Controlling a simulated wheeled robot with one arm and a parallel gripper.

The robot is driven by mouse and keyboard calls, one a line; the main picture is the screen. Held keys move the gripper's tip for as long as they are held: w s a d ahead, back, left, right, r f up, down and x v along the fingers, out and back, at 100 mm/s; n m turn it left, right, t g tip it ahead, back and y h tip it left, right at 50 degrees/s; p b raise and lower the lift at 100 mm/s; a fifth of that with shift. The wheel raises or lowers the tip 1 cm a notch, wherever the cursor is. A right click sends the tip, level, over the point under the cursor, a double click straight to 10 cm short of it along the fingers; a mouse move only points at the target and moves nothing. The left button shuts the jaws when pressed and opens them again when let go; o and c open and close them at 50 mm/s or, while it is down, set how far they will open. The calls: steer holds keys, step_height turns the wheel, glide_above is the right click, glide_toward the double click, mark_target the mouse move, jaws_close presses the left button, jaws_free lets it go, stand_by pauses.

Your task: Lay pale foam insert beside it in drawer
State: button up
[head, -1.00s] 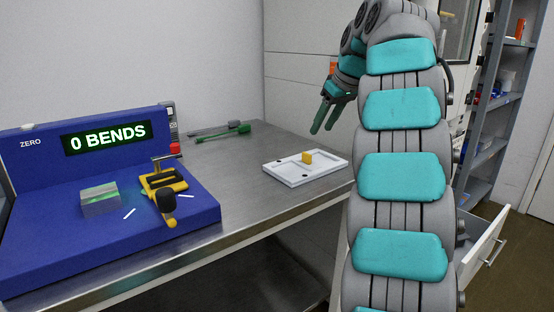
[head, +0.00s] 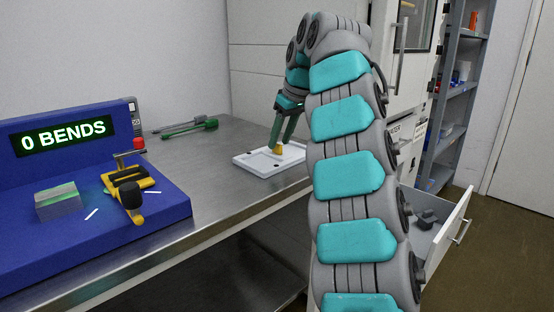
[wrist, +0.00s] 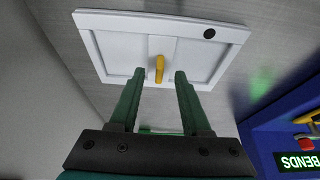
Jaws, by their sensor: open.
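A flat white tray-like piece (head: 252,165), which looks like the pale foam insert, lies on the steel table with a yellow tab (head: 279,149) standing up on it. My gripper (head: 280,143) is open and points down at the tab. In the wrist view the open fingers (wrist: 159,73) are on either side of the yellow tab (wrist: 159,66), with gaps showing, and the white piece (wrist: 115,50) spreads beyond them. The open drawer (head: 452,232) is at the lower right and holds a dark grey object (head: 428,218). My arm hides part of the drawer.
A blue console (head: 165,205) reading "0 BENDS" stands at the left of the table (head: 215,195), with a yellow-black clamp (head: 125,190) and a grey-green block (head: 58,201) on it. Green-handled tools (head: 195,127) lie behind. Shelves (head: 455,100) stand at the right.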

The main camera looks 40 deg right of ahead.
mark_target(277, 151)
steer(key=shift+x, duration=1.1)
jaws_close()
